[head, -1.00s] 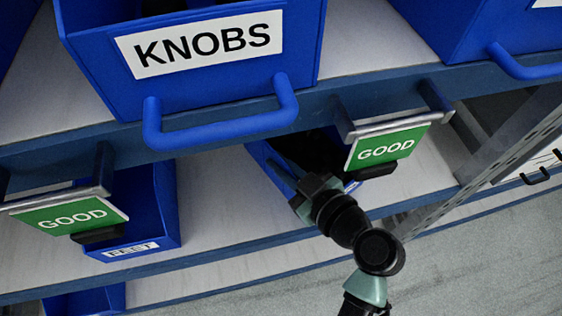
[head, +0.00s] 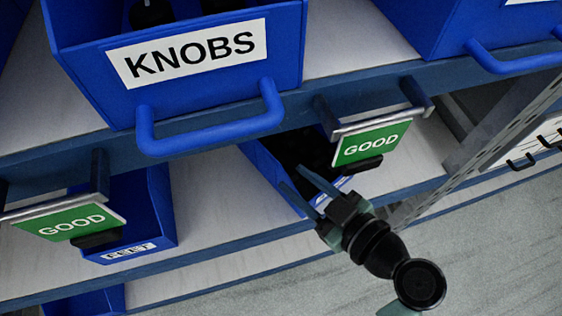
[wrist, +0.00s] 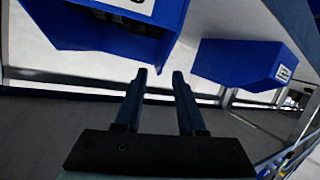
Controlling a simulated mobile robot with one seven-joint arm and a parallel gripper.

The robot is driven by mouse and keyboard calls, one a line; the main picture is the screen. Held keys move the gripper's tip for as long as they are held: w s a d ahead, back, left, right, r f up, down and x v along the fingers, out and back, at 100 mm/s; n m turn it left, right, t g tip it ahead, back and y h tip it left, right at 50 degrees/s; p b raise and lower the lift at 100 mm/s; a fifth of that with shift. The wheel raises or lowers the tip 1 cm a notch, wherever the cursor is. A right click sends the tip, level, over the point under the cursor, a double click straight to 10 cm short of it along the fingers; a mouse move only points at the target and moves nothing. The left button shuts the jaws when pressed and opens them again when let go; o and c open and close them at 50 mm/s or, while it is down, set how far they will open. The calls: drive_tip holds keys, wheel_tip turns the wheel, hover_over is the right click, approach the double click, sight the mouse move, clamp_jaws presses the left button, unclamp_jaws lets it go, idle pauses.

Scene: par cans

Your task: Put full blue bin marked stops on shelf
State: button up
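A blue bin (head: 271,173) with dark contents stands on the lower shelf, partly under the right green GOOD sign. Its white front label is mostly hidden by my gripper and the sign, so I cannot read it. My gripper (head: 296,178) is open at this bin's front, its two fingers apart and pointing up-left. I cannot tell whether they touch the bin. In the wrist view my gripper (wrist: 159,75) has nothing between its fingers. Blue bins show there at upper left (wrist: 108,30) and right (wrist: 232,62), their labels unreadable.
A large blue KNOBS bin (head: 190,88) with a handle stands on the upper shelf, overhanging its edge. A blue FEET bin (head: 160,205) stands at lower left under another GOOD sign (head: 70,222). Bare shelf (head: 213,190) lies between the lower bins. A perforated post (head: 470,165) is at right.

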drive_tip(key=v, duration=0.4)
drive_tip(key=shift+s, duration=0.15)
drive_tip(key=shift+d, duration=0.1)
idle(0.3)
